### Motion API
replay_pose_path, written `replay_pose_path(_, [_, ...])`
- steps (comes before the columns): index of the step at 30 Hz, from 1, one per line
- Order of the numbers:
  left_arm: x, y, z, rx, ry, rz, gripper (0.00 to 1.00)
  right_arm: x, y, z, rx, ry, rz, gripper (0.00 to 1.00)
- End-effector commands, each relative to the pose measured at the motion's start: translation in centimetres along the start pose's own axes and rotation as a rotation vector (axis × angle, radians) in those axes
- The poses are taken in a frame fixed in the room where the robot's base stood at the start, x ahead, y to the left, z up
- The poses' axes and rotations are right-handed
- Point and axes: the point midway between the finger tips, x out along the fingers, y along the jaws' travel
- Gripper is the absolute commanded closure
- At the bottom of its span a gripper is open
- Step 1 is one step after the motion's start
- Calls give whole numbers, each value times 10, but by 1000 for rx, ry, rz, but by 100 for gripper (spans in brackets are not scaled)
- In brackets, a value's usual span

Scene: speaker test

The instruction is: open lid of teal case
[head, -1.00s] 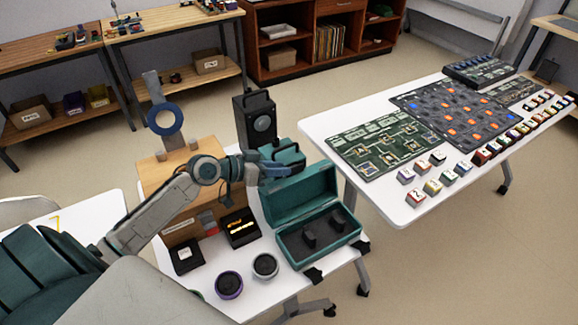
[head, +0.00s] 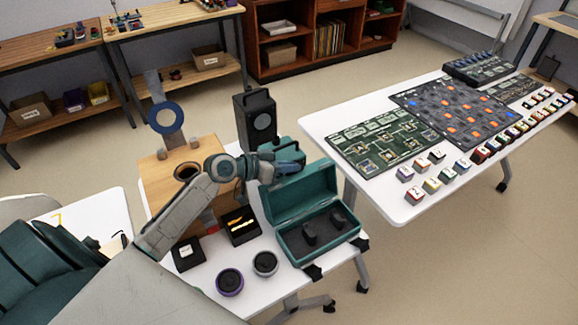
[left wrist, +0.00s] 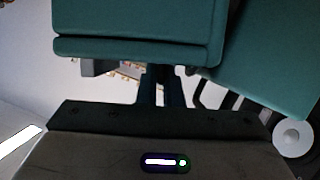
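The teal case (head: 322,245) stands at the right end of the near white table. Its lid (head: 300,193) is raised and leans back at the hinge side. Two dark pieces stand inside the case. My left gripper (head: 288,160) is at the upper left edge of the raised lid, close behind it; I cannot tell whether they touch. In the left wrist view, large teal surfaces fill the top, and the dark finger parts (left wrist: 160,85) show only partly. Whether the fingers are open is unclear. My right gripper is not in view.
A black speaker (head: 256,120) stands behind the gripper. A wooden box (head: 160,178) is to the left. Another table (head: 400,207) holds boards and coloured blocks.

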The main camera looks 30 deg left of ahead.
Motion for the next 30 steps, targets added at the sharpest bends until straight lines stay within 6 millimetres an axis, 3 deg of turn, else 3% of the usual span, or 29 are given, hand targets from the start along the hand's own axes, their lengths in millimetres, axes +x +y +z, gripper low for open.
replay_pose_path(5, [0,2,0,7,0,-2,100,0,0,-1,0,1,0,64])
replay_pose_path(15, [-2,35,-5,110,0,-43,100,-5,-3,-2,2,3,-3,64])
replay_pose_path(24, [-2,36,-4,108,-1,-43,100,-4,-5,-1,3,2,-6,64])
replay_pose_path(25, [-2,36,-4,108,-1,-43,86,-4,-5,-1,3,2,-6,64])
replay_pose_path(27, [-2,36,-4,108,-1,-43,72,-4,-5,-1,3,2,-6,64])
replay_pose_path(30, [-2,36,-4,109,-1,-44,72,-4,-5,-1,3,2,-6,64])
